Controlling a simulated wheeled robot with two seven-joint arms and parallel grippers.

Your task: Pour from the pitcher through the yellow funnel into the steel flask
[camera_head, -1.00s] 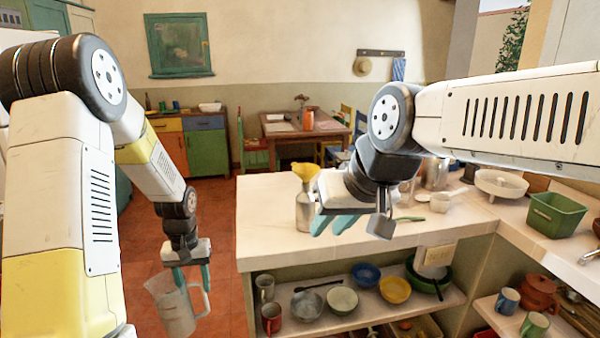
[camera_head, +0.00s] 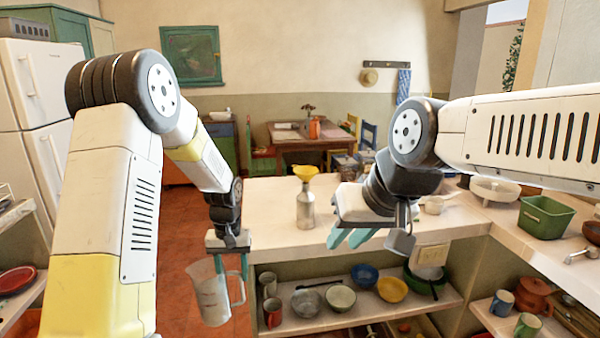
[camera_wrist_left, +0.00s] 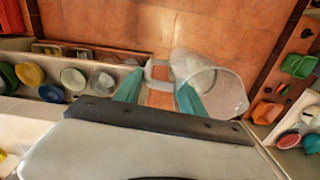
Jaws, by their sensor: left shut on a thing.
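The clear pitcher (camera_head: 212,294) hangs upright from my left gripper (camera_head: 228,262), off the left end of the counter and lower than its top. The pitcher also shows in the left wrist view (camera_wrist_left: 215,85) between and beside the teal fingers. The steel flask (camera_head: 305,212) stands upright on the counter with the yellow funnel (camera_head: 305,173) in its mouth. My right gripper (camera_head: 350,238) is over the counter, to the right of the flask and apart from it, its teal fingers spread with nothing between them.
The counter top (camera_head: 275,205) is clear left of the flask. Below it a shelf (camera_head: 325,322) holds several bowls and mugs. A green bin (camera_head: 545,218) and a white colander (camera_head: 495,190) stand at the right. Open floor (camera_head: 185,225) lies left of the counter.

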